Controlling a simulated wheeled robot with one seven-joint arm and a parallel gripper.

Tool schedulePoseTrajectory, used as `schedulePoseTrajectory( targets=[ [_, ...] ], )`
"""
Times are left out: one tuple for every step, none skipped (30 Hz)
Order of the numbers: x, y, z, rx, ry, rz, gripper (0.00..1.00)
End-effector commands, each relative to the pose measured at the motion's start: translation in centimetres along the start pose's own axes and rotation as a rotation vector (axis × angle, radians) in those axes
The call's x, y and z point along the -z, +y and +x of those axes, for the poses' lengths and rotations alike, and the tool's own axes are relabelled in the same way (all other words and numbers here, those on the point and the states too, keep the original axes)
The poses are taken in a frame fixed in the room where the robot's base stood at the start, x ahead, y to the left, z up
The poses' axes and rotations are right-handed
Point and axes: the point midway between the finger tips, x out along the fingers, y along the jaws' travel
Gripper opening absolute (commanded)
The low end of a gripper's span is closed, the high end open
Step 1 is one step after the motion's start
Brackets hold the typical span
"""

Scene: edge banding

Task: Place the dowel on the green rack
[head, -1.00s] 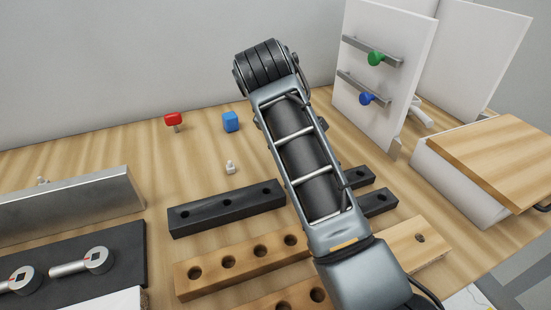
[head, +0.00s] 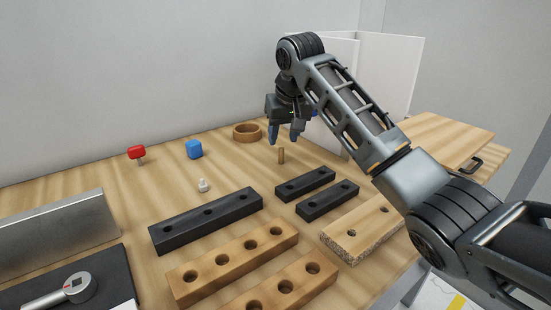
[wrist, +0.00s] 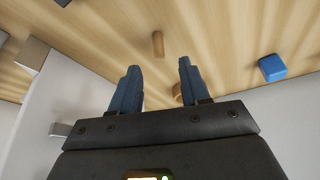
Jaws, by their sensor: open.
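The dowel (head: 281,156) is a short wooden peg standing upright on the wooden bench. It also shows in the wrist view (wrist: 158,44), just beyond the fingertips and between their lines. My gripper (head: 284,138) points down above the dowel, with its blue fingers (wrist: 158,66) apart and nothing between them. I cannot make out whether the fingers touch the dowel; they look apart from it. No green rack is plainly visible now. The white panel (head: 400,65) at the back right is partly hidden by my arm.
A wooden ring (head: 247,131) lies behind the gripper. A blue block (head: 194,149), a red-headed piece (head: 136,152) and a small white piece (head: 203,185) stand to the left. Black hole blocks (head: 207,219) and wooden hole blocks (head: 235,261) fill the front.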

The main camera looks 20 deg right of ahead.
Motion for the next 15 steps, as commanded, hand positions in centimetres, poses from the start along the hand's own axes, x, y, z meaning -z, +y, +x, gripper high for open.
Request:
schedulePoseTrajectory(
  targets=[
    [-0.1,0.0,0.5,-0.001,-0.001,0.0,0.46],
    [-0.1,0.0,0.8,0.0,0.0,-0.001,0.46],
    [-0.2,0.0,1.2,-0.001,-0.001,-0.001,0.46],
    [-0.3,0.0,1.5,-0.001,-0.002,-0.001,0.46],
    [-0.4,0.0,1.9,-0.001,-0.002,-0.001,0.46],
    [-0.6,0.0,2.5,-0.001,-0.002,-0.002,0.46],
    [-0.7,0.0,3.0,-0.001,-0.002,-0.002,0.46],
    [-0.8,0.0,3.4,-0.001,-0.001,-0.002,0.46],
    [-0.8,-0.1,4.0,-0.001,-0.001,-0.002,0.46],
    [-0.8,-0.1,4.4,-0.001,-0.001,-0.003,0.46],
    [-0.8,-0.1,4.7,-0.001,0.0,-0.003,0.46],
    [-0.8,-0.1,5.1,-0.001,-0.001,-0.003,0.46],
    [-0.8,-0.1,5.3,-0.001,0.0,-0.003,0.46],
    [-0.7,-0.1,5.5,-0.001,0.001,-0.003,0.46],
    [-0.7,-0.1,5.6,0.0,0.002,-0.003,0.46]
  ],
)
